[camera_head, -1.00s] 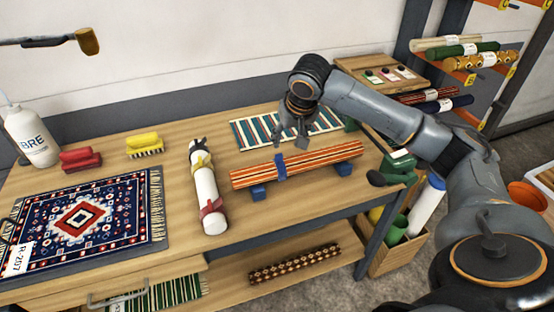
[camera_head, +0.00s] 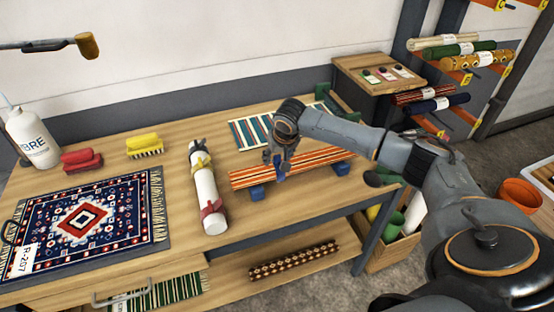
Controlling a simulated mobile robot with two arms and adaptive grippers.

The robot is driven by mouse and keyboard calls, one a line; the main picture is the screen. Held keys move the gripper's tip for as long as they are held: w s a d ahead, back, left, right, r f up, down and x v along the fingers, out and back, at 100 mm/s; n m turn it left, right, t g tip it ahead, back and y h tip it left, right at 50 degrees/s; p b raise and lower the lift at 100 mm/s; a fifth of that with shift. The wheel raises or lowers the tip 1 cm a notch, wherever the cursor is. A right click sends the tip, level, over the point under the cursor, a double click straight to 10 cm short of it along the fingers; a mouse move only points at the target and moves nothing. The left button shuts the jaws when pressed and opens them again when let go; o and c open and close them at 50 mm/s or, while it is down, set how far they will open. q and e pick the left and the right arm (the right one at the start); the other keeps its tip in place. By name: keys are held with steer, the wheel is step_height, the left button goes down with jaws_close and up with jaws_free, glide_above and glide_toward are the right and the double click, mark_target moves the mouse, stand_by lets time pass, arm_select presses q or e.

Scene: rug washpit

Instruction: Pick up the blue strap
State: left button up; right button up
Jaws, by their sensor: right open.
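The blue strap (camera_head: 281,174) lies around the orange striped rolled rug (camera_head: 317,162), near the roll's middle. The roll rests on two blue blocks (camera_head: 257,192) on the wooden table. My right gripper (camera_head: 277,167) points down over the roll right at the strap, with its fingers open. The fingers hide part of the strap, and I cannot tell whether they touch it. My left gripper is not in view.
A patterned rug (camera_head: 85,222), brushes (camera_head: 145,145) and a bottle (camera_head: 33,138) fill the left side.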

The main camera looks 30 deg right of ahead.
steer(key=c, duration=1)
steer(key=shift+c, duration=0.2)
steer(key=shift+r, duration=0.15)
